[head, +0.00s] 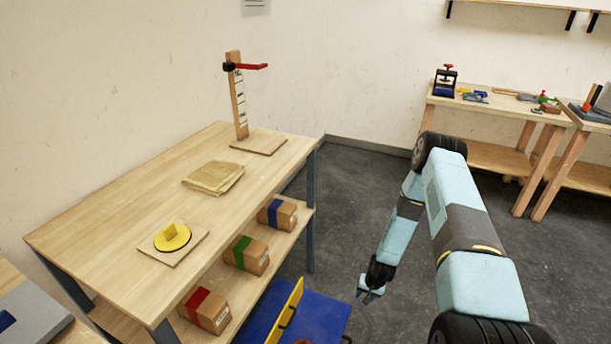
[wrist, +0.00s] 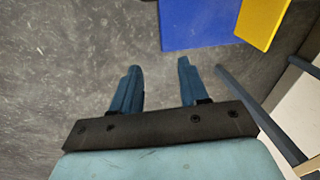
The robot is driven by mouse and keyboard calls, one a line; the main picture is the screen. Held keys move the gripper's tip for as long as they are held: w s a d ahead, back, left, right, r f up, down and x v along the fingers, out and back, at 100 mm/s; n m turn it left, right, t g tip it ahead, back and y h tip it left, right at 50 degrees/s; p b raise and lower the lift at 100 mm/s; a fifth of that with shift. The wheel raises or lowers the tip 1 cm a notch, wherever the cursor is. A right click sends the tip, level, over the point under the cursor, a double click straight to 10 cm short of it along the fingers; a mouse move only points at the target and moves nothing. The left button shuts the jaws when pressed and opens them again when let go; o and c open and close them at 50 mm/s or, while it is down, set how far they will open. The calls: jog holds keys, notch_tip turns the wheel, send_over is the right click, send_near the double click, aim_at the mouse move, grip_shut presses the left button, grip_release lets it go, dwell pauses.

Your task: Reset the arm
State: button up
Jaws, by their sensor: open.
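My gripper (head: 371,294) hangs low over the dark floor, to the right of the wooden workbench (head: 105,215) in the head view. Its two blue fingers are apart with nothing between them, as the wrist view (wrist: 157,85) shows. My arm is bent, with the forearm pointing down. No object touches the fingers.
On the bench stand an upright post with a red arm (head: 238,95), a folded cloth (head: 213,177) and a yellow disc on a board (head: 172,238). A blue surface with a yellow panel (head: 287,312) lies near my gripper.

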jog(key=w+d+r+n, duration=0.1)
jog(key=w+r, duration=0.2)
jog(key=r, duration=0.9)
jog(key=w+r+t, duration=0.1)
jog(key=w+r, duration=0.2)
jog(key=r, duration=0.9)
jog(key=w+d+r+n, duration=0.1)
jog(key=w+r, duration=0.2)
jog(key=r, duration=0.9)
notch_tip(320, 180, up, 14)
jog(key=s+h, duration=0.1)
jog(key=s, duration=0.2)
jog(key=s+a+r+n+t, duration=0.1)
jog(key=s+r, duration=0.6)
jog(key=r, duration=0.3)
jog(key=s+r+t, duration=0.1)
jog(key=s+r, duration=0.6)
jog(key=r, duration=0.3)
jog(key=s+r, duration=0.4)
jog(key=s, duration=0.5)
jog(key=s+r+t, duration=0.1)
jog(key=s+r, duration=0.2)
jog(key=s, duration=0.7)
jog(key=shift+s+a+r+h, duration=0.2)
jog(key=shift+a+r+h, duration=0.15)
jog(key=shift+a, duration=0.1)
jog(key=shift+a, duration=0.1)
